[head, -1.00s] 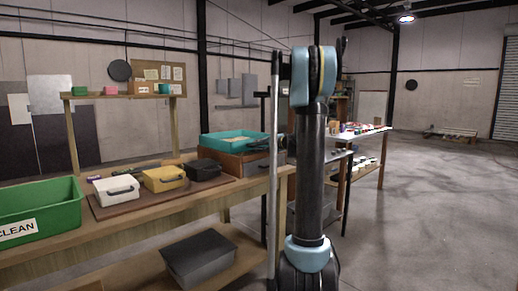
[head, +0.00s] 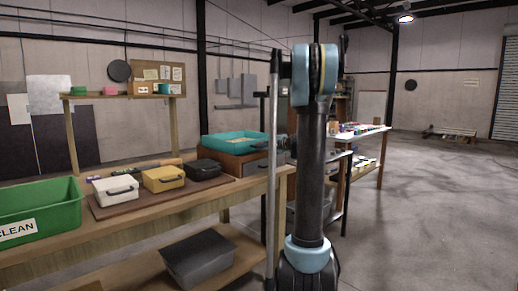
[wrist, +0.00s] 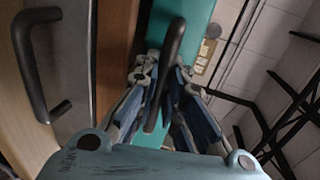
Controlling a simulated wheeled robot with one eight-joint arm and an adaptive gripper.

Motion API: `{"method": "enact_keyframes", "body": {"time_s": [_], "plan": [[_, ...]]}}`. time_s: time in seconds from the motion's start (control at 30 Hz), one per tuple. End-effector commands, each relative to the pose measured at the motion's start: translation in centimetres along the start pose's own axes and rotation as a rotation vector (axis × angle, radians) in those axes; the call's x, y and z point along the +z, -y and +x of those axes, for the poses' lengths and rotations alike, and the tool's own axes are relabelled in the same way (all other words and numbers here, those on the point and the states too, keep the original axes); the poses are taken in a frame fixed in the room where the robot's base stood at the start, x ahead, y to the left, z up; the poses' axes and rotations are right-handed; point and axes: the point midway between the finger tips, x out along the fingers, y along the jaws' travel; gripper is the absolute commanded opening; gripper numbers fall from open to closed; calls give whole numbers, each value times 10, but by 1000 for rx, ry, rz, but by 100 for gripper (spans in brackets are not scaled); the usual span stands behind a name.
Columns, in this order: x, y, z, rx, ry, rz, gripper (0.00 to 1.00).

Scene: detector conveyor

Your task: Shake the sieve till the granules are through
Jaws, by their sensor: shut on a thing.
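The teal sieve (head: 228,147) is a shallow tray sitting on a brown wooden box (head: 238,166) at the far end of the bench in the head view. In the wrist view the teal sieve (wrist: 202,18) runs up behind a dark curved handle (wrist: 173,45). My gripper (wrist: 160,88) is shut on this handle, with a finger on each side. Whatever granules lie in the sieve are too small to tell clearly.
A grey drawer front with a dark handle (wrist: 30,65) is close on the left in the wrist view. On the bench (head: 120,228) stand a green bin (head: 40,208) and white, yellow and black cases. Open concrete floor (head: 430,220) lies to the right.

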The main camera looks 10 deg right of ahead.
Motion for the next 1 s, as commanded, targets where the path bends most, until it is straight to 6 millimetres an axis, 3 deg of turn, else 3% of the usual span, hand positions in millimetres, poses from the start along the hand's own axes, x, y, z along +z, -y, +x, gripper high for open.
{"method": "enact_keyframes", "body": {"time_s": [0.13, 0.43, 0.47, 0.5, 0.83, 1.0], "plan": [[0, -6, -23, 2, -1, -1, 0], [1, -7, -25, 3, 2, -1, 0], [1, -7, -25, 3, 2, -1, 14], [1, -7, -25, 3, 2, -1, 18], [0, -6, -27, 1, 0, 0, 18], [0, -6, -42, 1, -2, 0, 18]]}}
